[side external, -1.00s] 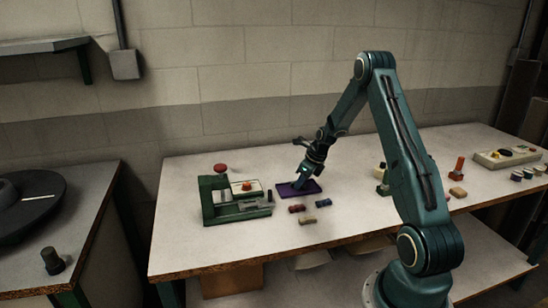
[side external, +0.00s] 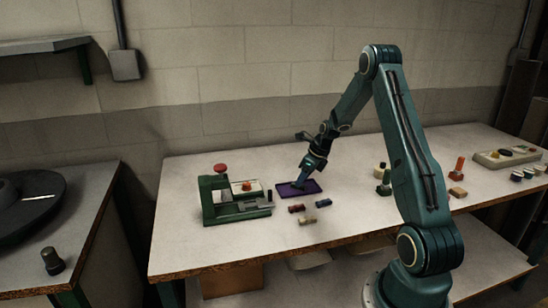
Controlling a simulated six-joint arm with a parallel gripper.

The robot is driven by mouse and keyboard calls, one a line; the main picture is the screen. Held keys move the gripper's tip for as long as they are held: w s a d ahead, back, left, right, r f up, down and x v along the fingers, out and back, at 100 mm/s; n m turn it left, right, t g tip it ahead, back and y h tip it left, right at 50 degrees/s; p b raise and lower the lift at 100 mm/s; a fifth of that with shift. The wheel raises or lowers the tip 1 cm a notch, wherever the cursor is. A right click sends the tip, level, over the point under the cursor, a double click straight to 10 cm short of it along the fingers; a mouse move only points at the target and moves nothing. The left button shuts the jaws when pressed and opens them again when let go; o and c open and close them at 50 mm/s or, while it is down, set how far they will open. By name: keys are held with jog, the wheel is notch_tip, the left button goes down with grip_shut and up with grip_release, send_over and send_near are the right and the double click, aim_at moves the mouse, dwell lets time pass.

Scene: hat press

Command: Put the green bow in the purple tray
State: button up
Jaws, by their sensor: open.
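The purple tray (side external: 312,187) lies flat on the workbench, right of the green press. I cannot make out a green bow. It may be hidden by the fingers or too small to tell apart. In front of the tray lie a red piece (side external: 296,208), a dark blue piece (side external: 323,203) and a yellowish piece (side external: 308,220).
The green hat press (side external: 235,210) with a red knob stands left of the tray. Small pieces, including an orange-red one (side external: 459,166), and a pale box (side external: 506,155) are to the right. The bench's front strip is clear. A wall stands behind.

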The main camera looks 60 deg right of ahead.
jog(key=v, duration=0.9)
jog(key=shift+s+r, duration=0.15)
jog(key=shift+r, duration=0.15)
jog(key=s+a+r+n, duration=0.1)
jog(key=a+r+n, duration=0.65)
jog(key=a, duration=0.35)
jog(key=a+r+n, duration=0.6)
jog(key=a+n, duration=0.3)
jog(key=a, duration=0.2)
jog(key=s+a+r+n+t, duration=0.1)
jog(key=s+a+n, duration=1.3)
jog(key=n, duration=0.5)
jog(key=shift+s+r, duration=0.35)
jog(key=shift+s, duration=0.55)
